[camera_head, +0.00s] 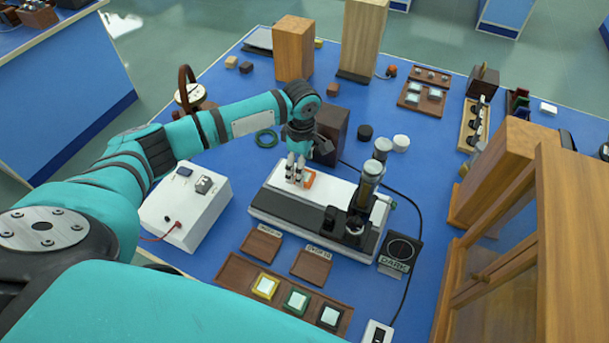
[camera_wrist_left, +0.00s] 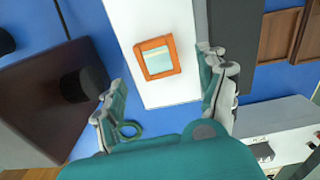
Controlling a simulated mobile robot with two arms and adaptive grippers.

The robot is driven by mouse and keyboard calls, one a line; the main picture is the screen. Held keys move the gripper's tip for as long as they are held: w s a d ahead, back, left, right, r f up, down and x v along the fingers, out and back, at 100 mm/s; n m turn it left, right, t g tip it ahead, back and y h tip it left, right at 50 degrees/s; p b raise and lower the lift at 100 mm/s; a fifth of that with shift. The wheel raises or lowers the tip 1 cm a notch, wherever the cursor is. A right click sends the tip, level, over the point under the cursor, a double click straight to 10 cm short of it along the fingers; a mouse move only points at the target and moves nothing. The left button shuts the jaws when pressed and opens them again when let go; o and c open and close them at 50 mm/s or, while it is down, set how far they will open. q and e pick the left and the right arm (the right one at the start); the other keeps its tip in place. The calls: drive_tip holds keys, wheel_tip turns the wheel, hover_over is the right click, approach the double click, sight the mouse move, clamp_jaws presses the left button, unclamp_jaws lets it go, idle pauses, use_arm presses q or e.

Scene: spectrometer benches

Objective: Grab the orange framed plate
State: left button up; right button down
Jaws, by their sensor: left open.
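The orange framed plate (camera_head: 308,179) is a small square with a pale glassy centre. It lies on the white top of the spectrometer bench (camera_head: 338,188). My left gripper (camera_head: 296,180) points down right beside it, at its left in the head view. In the left wrist view the plate (camera_wrist_left: 157,58) lies on the white surface (camera_wrist_left: 185,92), ahead of and between the two spread fingers (camera_wrist_left: 165,90). The fingers are open with nothing between their tips. My right gripper is not in view.
A dark brown box (camera_head: 331,134) stands just behind the gripper. A brass-coloured upright instrument (camera_head: 369,182) stands on the bench to the right. A white power box (camera_head: 186,205) is at left.

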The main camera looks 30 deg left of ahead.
sight(305, 178)
use_arm(q)
wheel_tip(305, 178, down, 3)
drive_tip(key=shift+f, duration=0.2)
drive_tip(key=c, duration=1.2)
drive_tip(key=shift+c, duration=0.2)
drive_tip(key=shift+r, duration=0.15)
